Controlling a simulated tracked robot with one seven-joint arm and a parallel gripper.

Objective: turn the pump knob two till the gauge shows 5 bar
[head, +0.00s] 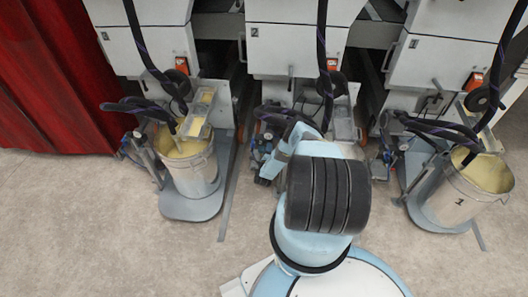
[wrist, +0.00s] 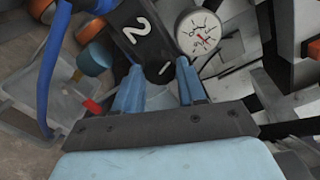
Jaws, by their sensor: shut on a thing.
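The black pump knob two (wrist: 158,76), with a white mark, sits below a black plate with a white 2 (wrist: 138,30) in the wrist view. My gripper (wrist: 159,70) has its two blue fingers on either side of the knob and is shut on it. The round white gauge (wrist: 198,32) is just right of the plate. Its red needle shows, but the numbers are too small to read. In the head view my own arm hides the knob and gauge, in front of the middle machine marked 2 (head: 290,45).
A blue hose (wrist: 52,70) runs down the left of the wrist view, near an orange knob (wrist: 89,31) and a clear container (wrist: 30,105). In the head view, pails stand on the left (head: 190,170) and right (head: 452,200). Open floor lies in front.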

